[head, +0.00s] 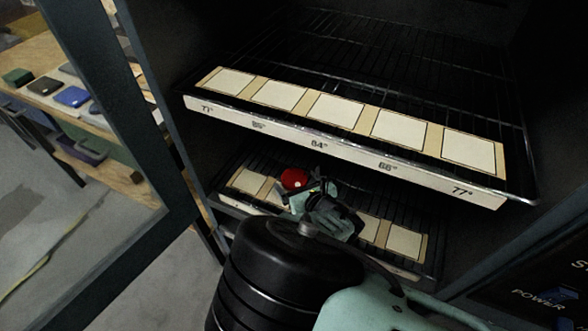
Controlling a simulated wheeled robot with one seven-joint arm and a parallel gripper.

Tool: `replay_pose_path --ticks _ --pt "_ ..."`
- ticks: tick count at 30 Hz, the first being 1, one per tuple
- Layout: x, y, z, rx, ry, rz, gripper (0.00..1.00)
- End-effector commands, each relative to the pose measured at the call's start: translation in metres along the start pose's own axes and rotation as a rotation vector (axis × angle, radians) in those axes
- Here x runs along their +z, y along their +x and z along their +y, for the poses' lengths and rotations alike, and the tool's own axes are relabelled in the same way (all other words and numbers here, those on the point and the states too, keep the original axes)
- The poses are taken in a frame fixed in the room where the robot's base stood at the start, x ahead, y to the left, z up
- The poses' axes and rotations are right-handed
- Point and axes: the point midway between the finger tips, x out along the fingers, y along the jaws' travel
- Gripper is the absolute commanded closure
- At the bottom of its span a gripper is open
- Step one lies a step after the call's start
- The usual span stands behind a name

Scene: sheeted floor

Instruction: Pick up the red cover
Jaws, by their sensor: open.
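The red cover (294,179) sits at the lower wire shelf of a dark cabinet, over the pale label strip. It looks small and rounded, and its lower part is hidden by my gripper. My gripper (309,190) is open, right beside the red cover and just below it in the picture. I cannot tell whether the fingers touch the cover or stand on both sides of it. My black and mint arm hides part of the lower shelf.
The upper wire shelf (390,82) has a front strip with numbers and several pale squares, and overhangs the lower shelf (403,242). A glass door (70,160) stands open at left. Beyond it, a wooden table (42,52) holds coloured blocks. A dark panel (548,290) is at lower right.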

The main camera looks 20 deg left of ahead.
Motion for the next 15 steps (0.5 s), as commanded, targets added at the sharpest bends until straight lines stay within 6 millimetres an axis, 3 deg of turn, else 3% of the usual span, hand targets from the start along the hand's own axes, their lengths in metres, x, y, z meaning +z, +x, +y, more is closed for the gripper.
replay_pose_path --ticks 4,5,10,15 --pt "0.0 0.0 0.0 0.0 0.0 0.0 0.1" --pt "0.0001 0.0 0.0 0.0 0.0 0.0 0.16" --pt "0.0002 0.0001 -0.0001 0.0 0.0 0.0 0.63" --pt "0.0011 0.0003 -0.0001 0.0 0.0 -0.002 0.65"
